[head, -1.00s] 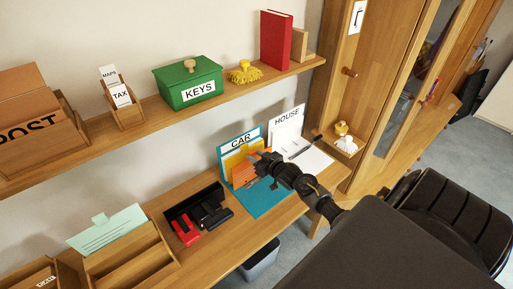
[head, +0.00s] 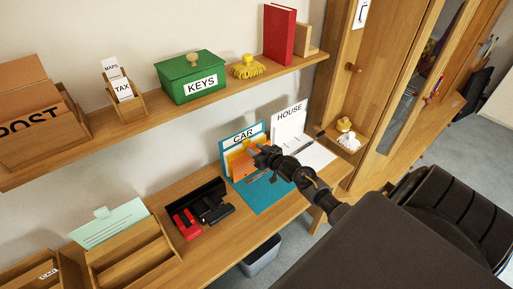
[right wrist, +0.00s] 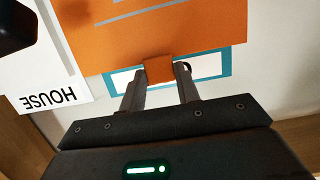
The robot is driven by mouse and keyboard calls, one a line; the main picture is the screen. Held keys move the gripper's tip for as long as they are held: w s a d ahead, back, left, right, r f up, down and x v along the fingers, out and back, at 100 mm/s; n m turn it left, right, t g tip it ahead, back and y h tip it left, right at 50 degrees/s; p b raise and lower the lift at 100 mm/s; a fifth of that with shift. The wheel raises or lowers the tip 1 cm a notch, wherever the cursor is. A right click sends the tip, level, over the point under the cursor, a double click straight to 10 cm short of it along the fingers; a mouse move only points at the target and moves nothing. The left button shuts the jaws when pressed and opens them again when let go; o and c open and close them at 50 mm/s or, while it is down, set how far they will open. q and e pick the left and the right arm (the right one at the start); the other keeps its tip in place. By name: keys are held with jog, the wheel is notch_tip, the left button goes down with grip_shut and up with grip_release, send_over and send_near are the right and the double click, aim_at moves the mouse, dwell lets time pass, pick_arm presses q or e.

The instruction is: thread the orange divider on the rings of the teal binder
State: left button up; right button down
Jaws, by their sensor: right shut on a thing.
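The teal binder (head: 268,196) stands open on the desk, its upright cover labelled CAR and its other cover lying flat toward the front. A yellow sheet (head: 232,160) shows inside it. The orange divider (head: 240,170) is in front of the yellow sheet, close to the upright cover. My right gripper (head: 262,157) is shut on the divider; in the right wrist view its fingers (right wrist: 160,80) pinch the orange tab of the divider (right wrist: 160,40). The rings are mostly hidden, so I cannot tell whether the divider is on them. My left gripper is not in view.
A white HOUSE binder (head: 288,125) stands just right of the teal one. A black tray (head: 205,200) with a red item (head: 187,224) lies to the left. A shelf above holds the green KEYS box (head: 190,78). A cabinet (head: 350,100) stands at the right.

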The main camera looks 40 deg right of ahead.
jog(key=shift+w, duration=0.85)
dwell(0.9)
jog(key=shift+r+g+p, duration=0.1)
jog(key=shift+g+p, duration=0.3)
jog(key=shift+p, duration=0.3)
dwell(0.4)
dwell(0.5)
jog(key=shift+p, duration=0.3)
dwell(0.4)
jog(key=shift+c, duration=2.3)
grip_release()
jog(key=shift+w, duration=0.15)
